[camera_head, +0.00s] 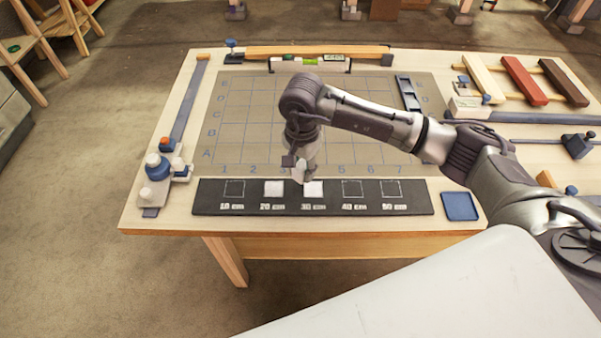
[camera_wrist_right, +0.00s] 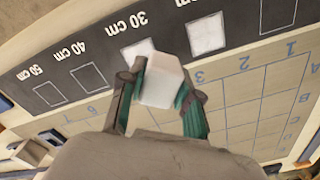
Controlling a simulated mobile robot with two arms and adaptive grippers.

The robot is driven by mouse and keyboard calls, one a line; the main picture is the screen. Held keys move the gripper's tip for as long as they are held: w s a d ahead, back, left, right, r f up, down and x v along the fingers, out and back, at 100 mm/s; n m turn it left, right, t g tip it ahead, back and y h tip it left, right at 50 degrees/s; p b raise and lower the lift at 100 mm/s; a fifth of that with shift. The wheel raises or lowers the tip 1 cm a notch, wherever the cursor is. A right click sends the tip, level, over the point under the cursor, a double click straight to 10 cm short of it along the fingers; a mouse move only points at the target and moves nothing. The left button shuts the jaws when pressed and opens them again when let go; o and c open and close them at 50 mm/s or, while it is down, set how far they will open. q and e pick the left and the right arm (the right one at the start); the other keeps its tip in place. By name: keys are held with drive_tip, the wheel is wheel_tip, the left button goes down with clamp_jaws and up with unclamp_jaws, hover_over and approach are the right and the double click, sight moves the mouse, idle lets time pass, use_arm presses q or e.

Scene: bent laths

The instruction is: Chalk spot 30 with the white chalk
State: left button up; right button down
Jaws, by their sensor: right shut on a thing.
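The black chalk board strip (camera_head: 250,205) lies along the table's front edge with a row of squares labelled 10 to 50. Spot 30 (camera_head: 313,188) is filled white; in the right wrist view it shows as a white patch (camera_wrist_right: 136,50) partly behind the chalk. My right gripper (camera_head: 304,172) is above spot 30, pointing down. In the right wrist view it is shut on a white chalk block (camera_wrist_right: 163,82) between green-padded fingers. Whether the chalk touches the board I cannot tell. My left gripper is not in view.
Spot 20 (camera_head: 274,188) is also white; spots 10, 40 and 50 are bare outlines. A gridded mat (camera_head: 245,120) lies behind the strip. A blue tray (camera_head: 460,206) sits right of it, and a blue-and-white tool (camera_head: 157,170) stands left.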

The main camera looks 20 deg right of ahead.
drive_tip(key=shift+w+a+r+p, duration=0.15)
drive_tip(key=shift+r+p, duration=0.15)
drive_tip(key=shift+r, duration=1.15)
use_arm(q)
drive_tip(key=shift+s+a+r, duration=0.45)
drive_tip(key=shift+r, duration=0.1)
